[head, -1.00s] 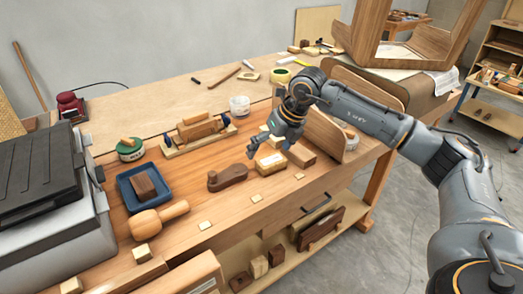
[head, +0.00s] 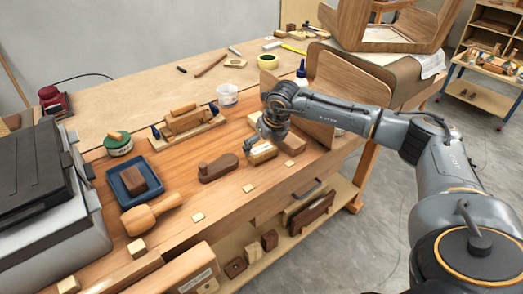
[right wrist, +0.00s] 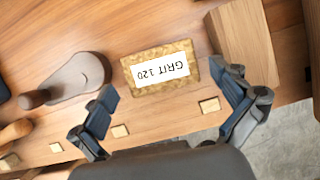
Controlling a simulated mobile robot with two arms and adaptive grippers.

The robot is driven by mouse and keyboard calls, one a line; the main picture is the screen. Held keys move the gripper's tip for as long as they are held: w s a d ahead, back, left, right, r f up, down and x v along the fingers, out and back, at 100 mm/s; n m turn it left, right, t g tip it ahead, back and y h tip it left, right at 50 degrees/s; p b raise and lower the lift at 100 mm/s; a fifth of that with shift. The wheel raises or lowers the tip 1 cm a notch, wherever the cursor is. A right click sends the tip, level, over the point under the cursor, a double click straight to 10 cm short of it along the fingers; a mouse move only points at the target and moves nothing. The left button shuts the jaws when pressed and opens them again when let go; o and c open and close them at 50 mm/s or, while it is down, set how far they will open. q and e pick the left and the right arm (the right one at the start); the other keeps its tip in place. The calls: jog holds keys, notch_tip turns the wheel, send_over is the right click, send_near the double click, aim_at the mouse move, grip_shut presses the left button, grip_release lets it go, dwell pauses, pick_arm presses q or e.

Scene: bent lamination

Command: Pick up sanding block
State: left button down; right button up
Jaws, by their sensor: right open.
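The sanding block (head: 263,154) is a yellowish, grainy block with a white label, lying on the workbench near its front edge. In the right wrist view the sanding block (right wrist: 160,71) shows its label, reading "GRIT 120", upside down. My right gripper (head: 262,144) is open and empty, just above the block. In the right wrist view its two fingers stand apart, one on each side of the block and nearer the bottom of the picture. My left gripper is not in view.
A dark wooden sanding-plane shape (head: 218,168) lies left of the block. A wooden block (head: 292,144) lies close on its right, by a leaning board (head: 313,120). Small light wood squares (head: 248,188) lie in front. A blue tray (head: 122,192) and mallet (head: 150,213) are further left.

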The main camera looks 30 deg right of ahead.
jog(key=shift+x, duration=1.2)
jog(key=shift+w+f, duration=0.2)
jog(key=c, duration=1)
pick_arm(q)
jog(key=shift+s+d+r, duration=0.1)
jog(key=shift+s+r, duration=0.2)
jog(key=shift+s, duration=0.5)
pick_arm(e)
jog(key=shift+r, duration=0.1)
jog(key=shift+r, duration=0.5)
pick_arm(q)
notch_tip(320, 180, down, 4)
jog(key=b, duration=0.4)
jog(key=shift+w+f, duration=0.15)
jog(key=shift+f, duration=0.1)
pick_arm(e)
jog(key=s+a+r, duration=0.1)
jog(key=s+r, duration=0.3)
jog(key=s+a+r, duration=0.2)
jog(key=s+r, duration=0.2)
jog(key=s+a+r, duration=0.2)
jog(key=s+r, duration=0.2)
jog(key=s, duration=0.1)
jog(key=shift+a, duration=0.25)
